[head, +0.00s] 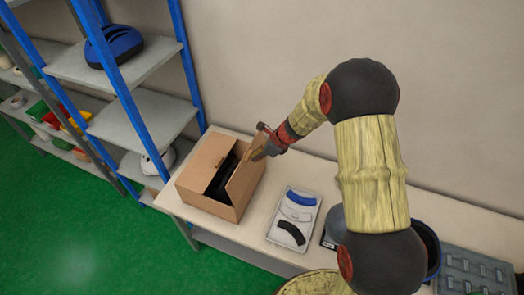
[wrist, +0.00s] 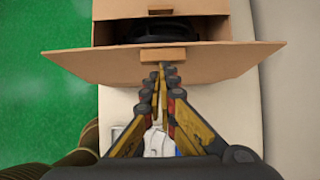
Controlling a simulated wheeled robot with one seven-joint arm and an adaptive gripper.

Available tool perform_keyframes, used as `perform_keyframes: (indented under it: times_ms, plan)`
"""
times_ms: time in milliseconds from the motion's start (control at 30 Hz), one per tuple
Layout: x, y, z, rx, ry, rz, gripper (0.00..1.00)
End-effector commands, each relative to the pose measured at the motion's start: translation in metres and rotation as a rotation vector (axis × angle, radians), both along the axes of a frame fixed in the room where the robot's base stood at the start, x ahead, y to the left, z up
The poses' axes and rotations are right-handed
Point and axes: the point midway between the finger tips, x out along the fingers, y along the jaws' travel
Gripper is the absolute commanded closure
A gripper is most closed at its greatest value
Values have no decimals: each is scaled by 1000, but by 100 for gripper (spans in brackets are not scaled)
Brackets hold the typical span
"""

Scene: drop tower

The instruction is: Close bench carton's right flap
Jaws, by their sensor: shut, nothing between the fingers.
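The open cardboard carton (head: 207,203) stands on the bench, with a dark object (head: 222,178) inside. Its right flap (head: 243,182) stands up at a tilt, and part of the opening shows to its left. In the wrist view the flap (wrist: 215,62) spans the picture, with a small tab (wrist: 163,54) at its middle. My gripper (head: 256,155) is at the flap's outer, right side; it also shows in the wrist view (wrist: 160,72). Its fingers are shut and empty, with tips close to the tab. I cannot tell whether they touch the flap.
A pale tray (head: 282,237) with blue, white and black pieces lies right of the carton. A dark bin (head: 430,250) and a grey compartment case (head: 478,270) stand farther right. A blue-framed shelf (head: 150,115) stands at left, and the wall runs behind the bench.

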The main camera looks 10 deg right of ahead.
Motion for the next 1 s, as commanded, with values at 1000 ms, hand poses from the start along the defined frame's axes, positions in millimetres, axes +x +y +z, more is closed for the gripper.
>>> perform_keyframes:
  times_ms: [1000]
  plan:
    - [56, 79, -20, -95, 71, 3, 100]
